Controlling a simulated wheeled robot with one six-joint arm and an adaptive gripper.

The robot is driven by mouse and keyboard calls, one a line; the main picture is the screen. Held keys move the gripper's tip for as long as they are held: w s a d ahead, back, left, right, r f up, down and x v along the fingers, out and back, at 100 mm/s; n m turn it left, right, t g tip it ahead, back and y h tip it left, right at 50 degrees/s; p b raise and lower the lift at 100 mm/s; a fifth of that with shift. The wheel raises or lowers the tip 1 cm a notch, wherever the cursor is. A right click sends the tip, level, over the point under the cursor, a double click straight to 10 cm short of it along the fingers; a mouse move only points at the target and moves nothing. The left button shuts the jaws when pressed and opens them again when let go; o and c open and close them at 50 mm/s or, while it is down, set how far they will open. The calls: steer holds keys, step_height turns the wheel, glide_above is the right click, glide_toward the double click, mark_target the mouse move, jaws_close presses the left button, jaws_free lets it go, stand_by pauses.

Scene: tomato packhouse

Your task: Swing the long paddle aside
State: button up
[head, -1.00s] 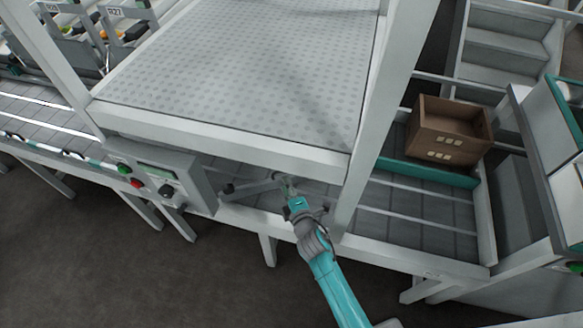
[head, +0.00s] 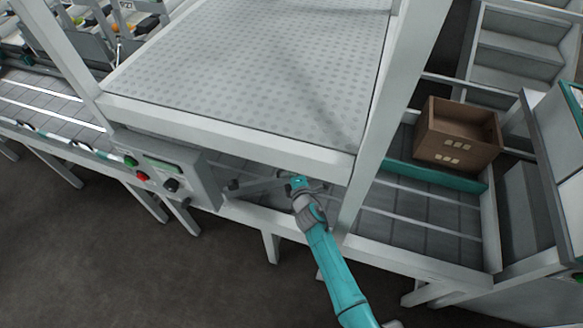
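The long paddle (head: 262,186) is a grey bar low under the white machine frame. It runs from a dark pivot-like end (head: 234,185) at the left towards my gripper. My gripper (head: 298,181), at the end of my teal arm, is at the paddle's right end, just below the frame's front beam. The gripper overlaps that end in the picture, and I cannot tell whether they touch. The fingertips are too small and too hidden to show whether they are open or shut.
A white beam (head: 225,135) and an upright post (head: 372,150) close in the space around my gripper. A control box (head: 165,170) with buttons is at the left. A brown crate (head: 457,140) stands on the conveyor (head: 415,215) at the right, behind a teal rail (head: 430,172).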

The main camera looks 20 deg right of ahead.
jaws_close()
steer(key=shift+s, duration=0.1)
steer(key=s+a+m+g+h, duration=0.3)
steer(key=s+m+h, duration=0.3)
steer(key=s, duration=0.5)
steer(key=shift+s+a+f+m+h, duration=0.15)
steer(key=shift+s+a+m+h, duration=0.35)
steer(key=shift+h, duration=0.9)
steer(key=shift+w+a, duration=0.1)
